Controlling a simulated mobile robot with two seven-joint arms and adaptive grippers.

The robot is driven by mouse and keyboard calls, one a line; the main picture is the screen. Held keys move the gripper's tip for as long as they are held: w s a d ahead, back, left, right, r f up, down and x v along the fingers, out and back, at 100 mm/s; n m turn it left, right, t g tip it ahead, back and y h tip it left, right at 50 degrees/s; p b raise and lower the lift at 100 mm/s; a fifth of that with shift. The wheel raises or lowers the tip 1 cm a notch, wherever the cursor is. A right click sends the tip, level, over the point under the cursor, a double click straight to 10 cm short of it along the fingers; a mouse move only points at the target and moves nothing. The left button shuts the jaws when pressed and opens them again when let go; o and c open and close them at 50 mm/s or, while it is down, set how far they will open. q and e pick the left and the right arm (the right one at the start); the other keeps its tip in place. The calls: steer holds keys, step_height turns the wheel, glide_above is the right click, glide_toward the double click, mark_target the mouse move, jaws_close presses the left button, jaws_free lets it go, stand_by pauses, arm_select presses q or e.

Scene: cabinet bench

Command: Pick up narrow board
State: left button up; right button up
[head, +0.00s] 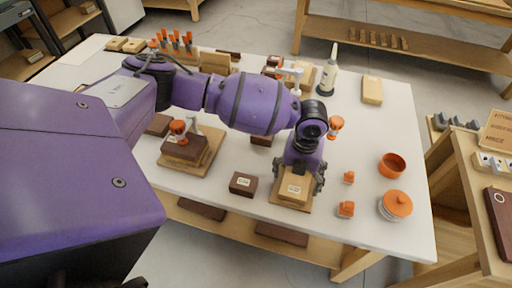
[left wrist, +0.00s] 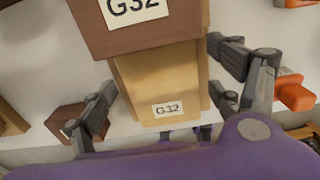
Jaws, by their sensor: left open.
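A light wooden board (left wrist: 160,85) with a white G32 label lies between my left gripper's fingers in the left wrist view; it fits the narrow board. In the head view a light labelled piece (head: 293,191) shows under that gripper, above a wider light board (head: 284,205). My left gripper (head: 298,183) is open, pointing down, with a finger on either side and gaps to the wood in the left wrist view (left wrist: 150,112). A dark brown G32 block (left wrist: 140,28) covers the board's upper end there. My right gripper is not in view.
A dark labelled block (head: 243,184) lies just left of the gripper. Small orange pieces (head: 346,209), an orange bowl (head: 392,165) and an orange-lidded jar (head: 396,205) stand to the right.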

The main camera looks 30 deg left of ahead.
arm_select(q)
steer(key=shift+w, duration=0.15)
steer(key=c, duration=1.4)
